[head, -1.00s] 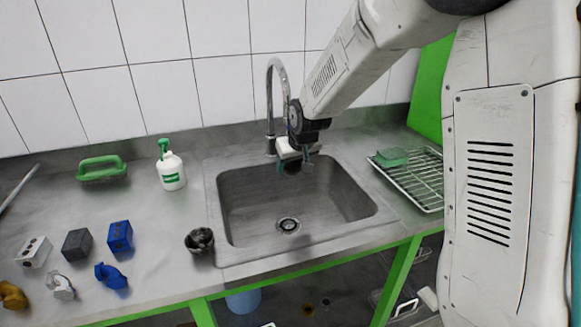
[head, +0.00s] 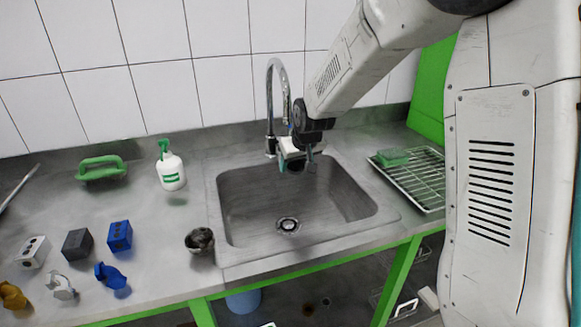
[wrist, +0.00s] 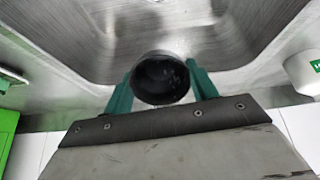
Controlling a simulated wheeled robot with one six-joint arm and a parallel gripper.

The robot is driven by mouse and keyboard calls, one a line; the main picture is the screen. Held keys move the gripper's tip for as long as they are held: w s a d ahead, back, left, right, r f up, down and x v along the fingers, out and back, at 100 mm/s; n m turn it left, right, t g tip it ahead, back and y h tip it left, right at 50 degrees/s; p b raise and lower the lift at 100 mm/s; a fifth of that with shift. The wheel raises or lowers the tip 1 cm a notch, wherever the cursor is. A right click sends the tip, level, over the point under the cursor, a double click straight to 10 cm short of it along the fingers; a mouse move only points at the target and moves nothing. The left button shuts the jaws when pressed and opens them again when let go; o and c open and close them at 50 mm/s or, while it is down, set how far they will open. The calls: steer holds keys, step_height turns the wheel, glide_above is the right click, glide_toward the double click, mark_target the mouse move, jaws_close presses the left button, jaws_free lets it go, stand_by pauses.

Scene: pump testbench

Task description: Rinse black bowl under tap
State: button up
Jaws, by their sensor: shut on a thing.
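A black bowl (wrist: 161,80) sits between the two green fingers of my gripper (wrist: 160,88) in the wrist view, with its open side facing the camera. My gripper is shut on it. In the head view my gripper (head: 297,165) hangs over the back part of the steel sink (head: 250,205), just right of the tap (head: 270,100). The bowl shows there only as a small dark shape (head: 296,164) between the fingers. I cannot tell whether water is running.
A dark cup (head: 200,240) stands left of the sink's front corner. A white spray bottle (head: 170,170), a green-handled brush (head: 101,170) and several small blocks are on the left counter. A wire rack (head: 425,185) with a green sponge (head: 392,157) is at right. The sink basin is empty.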

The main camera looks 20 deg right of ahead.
steer(key=s, duration=0.7)
steer(key=shift+s+d, duration=0.2)
steer(key=shift+s, duration=0.2)
stand_by(0.5)
stand_by(0.8)
steer(key=s+r, duration=0.4)
steer(key=s, duration=0.1)
steer(key=shift+d, duration=0.15)
stand_by(1.0)
